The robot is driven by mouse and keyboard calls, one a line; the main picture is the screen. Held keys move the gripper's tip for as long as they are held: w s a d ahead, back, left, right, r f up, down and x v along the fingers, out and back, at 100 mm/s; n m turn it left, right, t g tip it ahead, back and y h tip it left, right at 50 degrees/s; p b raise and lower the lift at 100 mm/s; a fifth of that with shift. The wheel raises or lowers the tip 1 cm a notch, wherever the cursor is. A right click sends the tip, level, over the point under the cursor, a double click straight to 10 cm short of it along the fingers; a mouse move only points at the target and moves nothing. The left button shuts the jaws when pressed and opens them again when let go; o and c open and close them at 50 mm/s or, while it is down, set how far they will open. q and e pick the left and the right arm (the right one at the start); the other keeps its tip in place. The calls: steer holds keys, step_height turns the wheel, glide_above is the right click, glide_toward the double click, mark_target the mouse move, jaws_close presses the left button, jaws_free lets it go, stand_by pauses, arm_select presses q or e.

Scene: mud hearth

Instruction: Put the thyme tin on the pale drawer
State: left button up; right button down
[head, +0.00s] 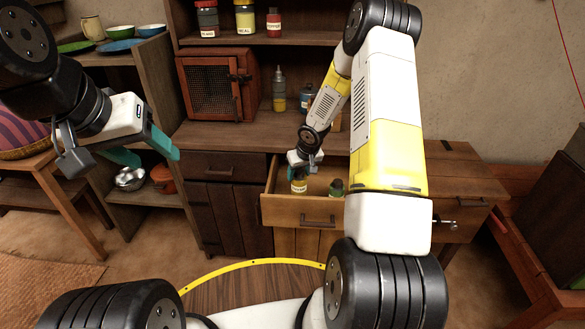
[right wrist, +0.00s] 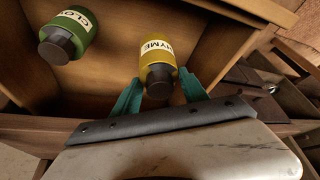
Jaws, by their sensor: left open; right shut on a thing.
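The thyme tin (head: 299,184) is yellow with a dark cap and a white label; its label shows in the right wrist view (right wrist: 157,55). My right gripper (head: 302,168) is shut on it, with teal fingers (right wrist: 160,92) on either side near the cap. The tin is inside the outline of the pale drawer (head: 291,210), which is pulled open; I cannot tell whether the tin touches its floor. A green clove tin (right wrist: 69,36) is in the drawer to the right of it in the head view (head: 337,188). My left gripper (head: 145,152) is open and empty at the left.
The dark cabinet top (head: 225,135) holds a red mesh-door box (head: 216,87), a tall yellow bottle (head: 279,95) and a blue-labelled jar (head: 306,97). Jars stand on the shelf above. A metal bowl (head: 130,178) and an orange pot (head: 162,178) sit on a low shelf at left.

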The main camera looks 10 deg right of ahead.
steer(key=shift+f, duration=1.9)
steer(key=shift+a+f, duration=0.1)
steer(key=shift+f, duration=0.1)
steer(key=c, duration=0.6)
jaws_free()
steer(key=shift+r, duration=0.1)
